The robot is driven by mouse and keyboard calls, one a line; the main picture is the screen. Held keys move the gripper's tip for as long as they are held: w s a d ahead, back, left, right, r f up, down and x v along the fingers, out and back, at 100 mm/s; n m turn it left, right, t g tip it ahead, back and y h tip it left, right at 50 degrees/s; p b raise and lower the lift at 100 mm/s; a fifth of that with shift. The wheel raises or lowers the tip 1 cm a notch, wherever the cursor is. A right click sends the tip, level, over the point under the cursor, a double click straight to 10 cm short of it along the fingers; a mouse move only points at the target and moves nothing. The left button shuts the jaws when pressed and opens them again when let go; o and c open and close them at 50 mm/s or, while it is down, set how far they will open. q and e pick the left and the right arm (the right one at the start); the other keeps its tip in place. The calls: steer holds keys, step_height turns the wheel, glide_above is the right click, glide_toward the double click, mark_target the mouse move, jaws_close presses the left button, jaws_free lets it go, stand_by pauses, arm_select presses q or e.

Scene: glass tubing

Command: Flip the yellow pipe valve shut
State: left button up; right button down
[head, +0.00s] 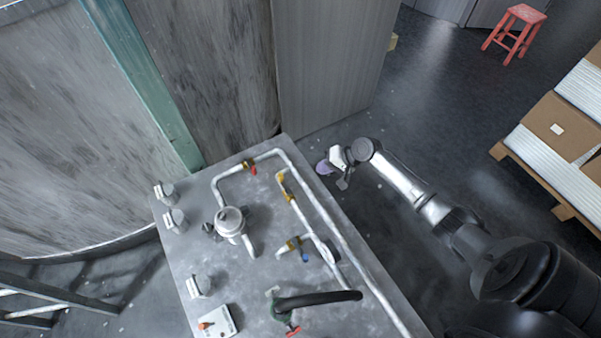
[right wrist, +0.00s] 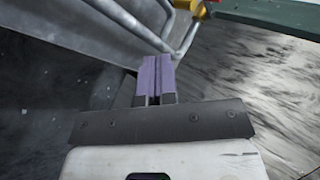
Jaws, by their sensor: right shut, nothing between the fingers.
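The yellow pipe valve (head: 285,186) is on a white pipe in the upper right part of the grey panel in the head view. Its yellow handle appears to lie roughly along the pipe, though it is small. My right gripper (head: 324,168) is beyond the panel's right edge, to the right of the yellow valve and apart from it. In the right wrist view its purple fingers (right wrist: 156,77) are together with nothing between them. A yellow and red part shows at the top edge there, but I cannot tell which valve it is. My left gripper is out of view.
The panel (head: 262,280) also carries a red-handled valve (head: 251,168), a blue-handled valve (head: 297,247) and a round metal fitting (head: 230,221). Dark floor lies right of the panel. A red stool (head: 519,30) stands far off.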

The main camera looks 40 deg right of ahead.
steer(key=b+x, duration=0.2)
steer(key=x, duration=0.8)
steer(key=shift+b, duration=0.4)
steer(key=w+a, duration=0.2)
steer(key=shift+w+a+r, duration=0.1)
steer(key=shift+w+a, duration=0.2)
steer(key=shift+w, duration=0.1)
steer(key=shift+a, duration=0.15)
